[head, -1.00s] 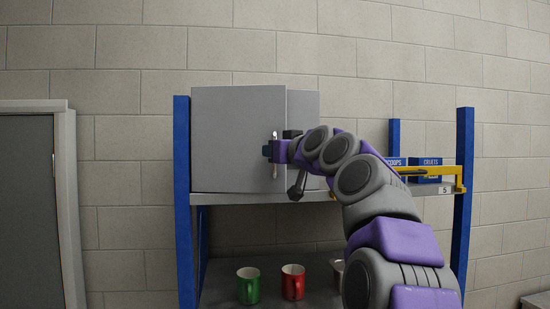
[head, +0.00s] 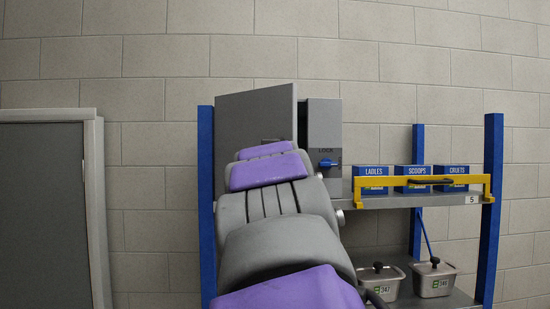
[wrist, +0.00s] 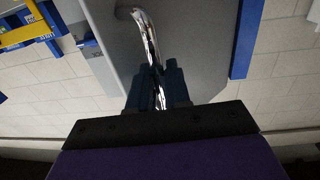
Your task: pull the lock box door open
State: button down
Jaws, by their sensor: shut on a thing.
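The grey lock box (head: 325,125) stands on the upper shelf. Its grey door (head: 250,115) stands ajar, with a dark gap between the door's right edge and the box front. A blue latch (head: 327,163) sits under the word LOCK on the front panel right of the gap. In the wrist view my gripper (wrist: 157,88) is shut on the chrome door handle (wrist: 148,35), with a dark finger on each side of it. The door panel (wrist: 195,40) shows behind it.
Blue bins labelled LADLES (head: 373,178), SCOOPS (head: 412,178) and CRUETS (head: 451,178) stand right of the box, behind a yellow rail (head: 425,181). Blue posts (head: 205,200) frame the shelving. Lidded metal pans (head: 433,279) sit on the lower shelf.

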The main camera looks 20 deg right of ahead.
jog(key=a+m+g+h+p, duration=0.1)
jog(key=a+h+p, duration=0.1)
jog(key=a, duration=1.4)
jog(key=shift+a+m, duration=0.25)
jog(key=shift+m, duration=0.05)
jog(key=shift+s, duration=0.1)
jog(key=c, duration=1.3)
grip_release()
jog(key=shift+d, duration=0.1)
